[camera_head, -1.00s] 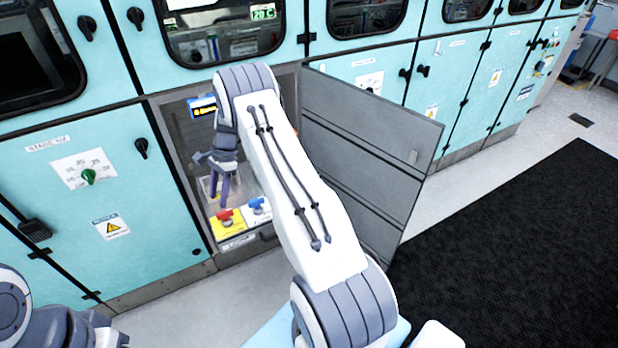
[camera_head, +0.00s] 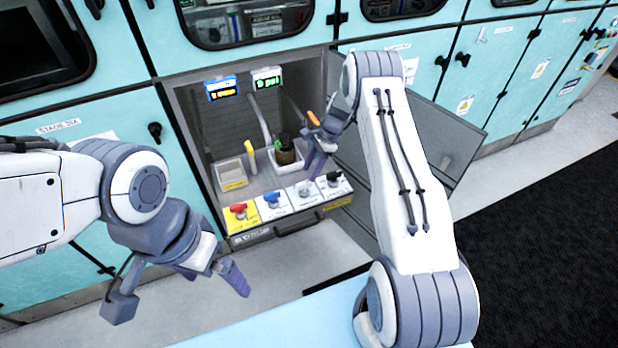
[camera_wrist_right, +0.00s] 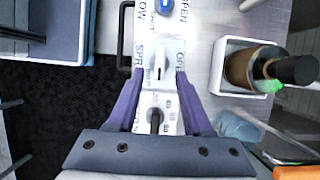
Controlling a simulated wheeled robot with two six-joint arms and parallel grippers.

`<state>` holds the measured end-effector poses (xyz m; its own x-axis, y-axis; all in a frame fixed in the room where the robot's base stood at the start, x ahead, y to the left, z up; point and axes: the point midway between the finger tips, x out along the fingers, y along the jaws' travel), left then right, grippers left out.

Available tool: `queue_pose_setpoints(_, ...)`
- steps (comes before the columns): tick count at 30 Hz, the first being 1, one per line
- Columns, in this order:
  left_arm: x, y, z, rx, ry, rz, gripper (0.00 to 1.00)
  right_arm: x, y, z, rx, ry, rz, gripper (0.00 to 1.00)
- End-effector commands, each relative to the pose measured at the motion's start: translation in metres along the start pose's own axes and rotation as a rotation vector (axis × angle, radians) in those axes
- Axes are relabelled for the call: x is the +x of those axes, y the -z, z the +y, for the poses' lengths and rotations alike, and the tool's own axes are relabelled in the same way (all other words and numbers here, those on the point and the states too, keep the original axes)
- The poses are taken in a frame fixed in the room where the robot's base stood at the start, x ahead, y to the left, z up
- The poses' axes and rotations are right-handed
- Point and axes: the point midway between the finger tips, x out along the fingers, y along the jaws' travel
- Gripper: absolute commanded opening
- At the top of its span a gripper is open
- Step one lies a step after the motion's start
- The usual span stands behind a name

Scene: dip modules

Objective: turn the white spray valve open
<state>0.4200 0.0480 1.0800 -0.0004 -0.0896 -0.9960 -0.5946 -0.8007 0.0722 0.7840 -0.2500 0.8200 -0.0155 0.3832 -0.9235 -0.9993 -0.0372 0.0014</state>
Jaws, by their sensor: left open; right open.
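The white spray valve (camera_head: 304,189) is the third knob in a row on the front panel inside the open cabinet. In the right wrist view, the white valve (camera_wrist_right: 159,68) has its handle along the panel's length, by the "SPR" lettering. My right gripper (camera_head: 318,165) is open and empty, above the panel near the white and black knobs. In the wrist view, its purple fingers (camera_wrist_right: 160,85) lie on either side of the panel strip, with the white valve just ahead between them. My left gripper (camera_head: 215,275) is open and empty in front of the cabinets, away from the panel.
Beside the valve are a red knob (camera_head: 239,210), a blue knob (camera_head: 271,200) and a black knob (camera_head: 333,179). Behind them stand a white bin with a brown jar (camera_head: 286,152) and a beige box (camera_head: 231,174). The grey cabinet door (camera_head: 440,140) hangs open at right.

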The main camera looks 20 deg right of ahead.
Motion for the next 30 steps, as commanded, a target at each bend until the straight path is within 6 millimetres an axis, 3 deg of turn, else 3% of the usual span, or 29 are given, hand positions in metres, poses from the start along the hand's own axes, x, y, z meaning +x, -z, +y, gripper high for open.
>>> queue_pose_setpoints(3,-0.007,0.000,0.001,0.000,0.000,0.000,1.00,0.022,-0.001,0.000,-0.001,-0.003,0.000,0.50)
queue_pose_setpoints(9,-0.011,0.001,0.001,0.000,0.000,0.000,1.00,0.046,0.000,0.000,-0.001,0.000,0.001,0.50)
queue_pose_setpoints(20,-0.011,0.001,0.001,0.000,0.000,0.000,1.00,0.052,0.003,0.000,0.002,0.003,0.001,0.50)
queue_pose_setpoints(22,-0.011,0.001,0.001,0.000,0.000,0.000,1.00,0.052,0.003,0.000,0.002,0.002,0.001,0.31)
queue_pose_setpoints(24,-0.011,0.001,0.001,0.000,0.000,0.000,1.00,0.051,0.003,0.000,0.002,0.002,0.001,0.04)
queue_pose_setpoints(25,-0.011,0.001,0.001,0.000,0.000,0.000,1.00,0.051,0.003,0.000,0.002,0.002,0.001,0.00)
queue_pose_setpoints(30,-0.011,0.001,0.001,0.000,0.000,0.000,1.00,0.051,0.002,0.000,0.001,0.002,0.001,0.00)
